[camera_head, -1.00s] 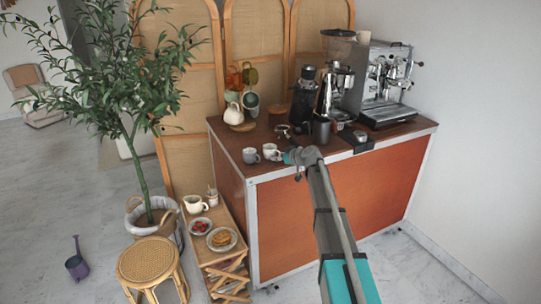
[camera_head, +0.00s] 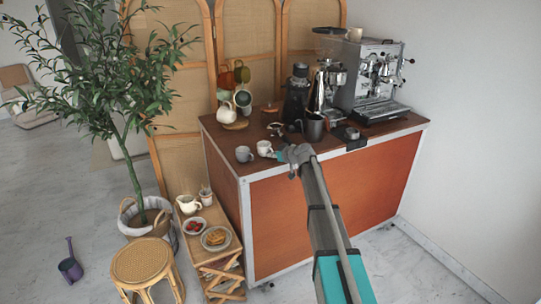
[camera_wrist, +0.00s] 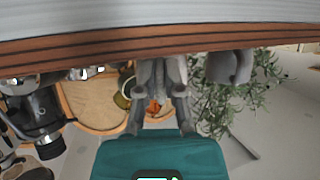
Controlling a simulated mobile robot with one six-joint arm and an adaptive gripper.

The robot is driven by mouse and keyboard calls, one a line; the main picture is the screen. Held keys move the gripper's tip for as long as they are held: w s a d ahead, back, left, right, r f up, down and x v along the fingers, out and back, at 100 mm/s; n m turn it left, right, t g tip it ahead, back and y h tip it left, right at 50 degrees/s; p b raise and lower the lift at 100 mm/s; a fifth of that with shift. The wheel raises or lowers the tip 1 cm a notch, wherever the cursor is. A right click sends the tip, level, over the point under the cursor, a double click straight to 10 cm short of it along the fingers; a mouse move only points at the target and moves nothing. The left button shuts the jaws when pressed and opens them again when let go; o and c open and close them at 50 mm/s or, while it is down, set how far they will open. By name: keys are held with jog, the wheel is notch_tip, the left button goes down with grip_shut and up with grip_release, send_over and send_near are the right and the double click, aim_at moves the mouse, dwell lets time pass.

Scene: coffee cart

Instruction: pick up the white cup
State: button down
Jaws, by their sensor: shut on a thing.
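The white cup (camera_head: 264,148) stands upright near the front edge of the brown cart top in the head view. My gripper (camera_head: 277,154) reaches it from the right and is shut on it, low above the counter. In the wrist view, which is upside down, my gripper's fingers (camera_wrist: 160,75) are close together at the counter edge. The cup is hard to make out there, and the exact grip is hidden. A grey cup (camera_head: 244,154) stands just left of the white cup; it also shows in the wrist view (camera_wrist: 230,66).
A coffee machine (camera_head: 372,75), a grinder (camera_head: 329,85) and a dark pitcher (camera_head: 314,127) stand behind and right. A low wooden stand (camera_head: 222,260) with plates is at the cart's left.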

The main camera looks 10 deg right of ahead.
jog(key=shift+r+p, duration=1.4)
jog(key=shift+r, duration=0.05)
jog(key=s+d+r+p, duration=0.2)
jog(key=s+r+p, duration=0.8)
jog(key=s, duration=0.4)
jog(key=shift+s, duration=0.1)
